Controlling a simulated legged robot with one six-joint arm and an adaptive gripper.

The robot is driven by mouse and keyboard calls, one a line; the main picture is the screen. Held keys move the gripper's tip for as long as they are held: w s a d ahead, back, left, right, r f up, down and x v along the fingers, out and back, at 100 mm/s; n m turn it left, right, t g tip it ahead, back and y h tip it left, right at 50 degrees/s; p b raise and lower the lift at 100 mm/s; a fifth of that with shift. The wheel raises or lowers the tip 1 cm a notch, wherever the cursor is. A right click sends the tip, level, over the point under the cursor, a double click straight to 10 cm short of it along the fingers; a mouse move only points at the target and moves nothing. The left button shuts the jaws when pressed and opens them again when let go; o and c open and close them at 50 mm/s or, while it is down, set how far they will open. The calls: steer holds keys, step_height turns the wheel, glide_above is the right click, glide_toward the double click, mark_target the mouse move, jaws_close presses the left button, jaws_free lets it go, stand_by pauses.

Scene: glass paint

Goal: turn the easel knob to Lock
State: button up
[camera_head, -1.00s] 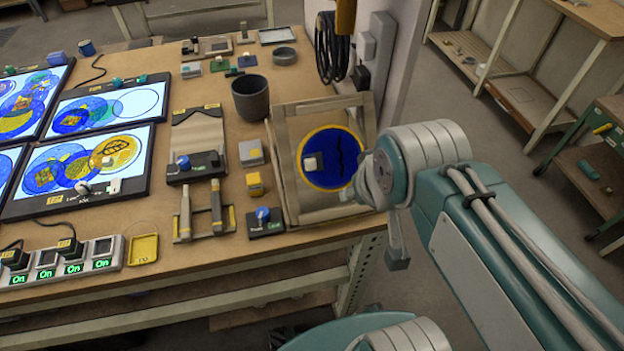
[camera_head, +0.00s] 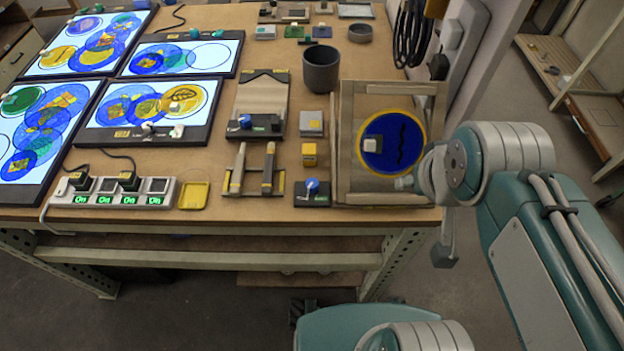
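The wooden easel (camera_head: 347,135) stands at the right front of the table and holds a round blue glass with a yellow rim (camera_head: 421,131). A blue knob with a pale pointer (camera_head: 311,185) sits on a small black base just left of the easel's lower corner. Its lettering is too small to read. A small pale peg (camera_head: 404,183) shows at the easel's lower right; I cannot tell whether it is part of the easel. My gripper (camera_head: 443,250) hangs beside the table's front right corner, apart from the blue knob. It is seen edge-on, and its opening is hidden.
A dark cup (camera_head: 321,70) stands behind the easel. A yellow block (camera_head: 309,154), a grey block (camera_head: 312,123) and a brush rack (camera_head: 253,192) stand near the knob. Lit panels (camera_head: 150,112) and a power strip (camera_head: 112,192) fill the left. The floor before the table is clear.

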steer(key=shift+o, duration=0.6)
steer(key=shift+w+a, duration=0.1)
steer(key=m+g, duration=0.3)
steer(key=g, duration=0.3)
glide_above(312, 182)
step_height(312, 182, down, 8)
step_height(312, 182, down, 11)
steer(key=shift+f, duration=0.15)
jaws_close()
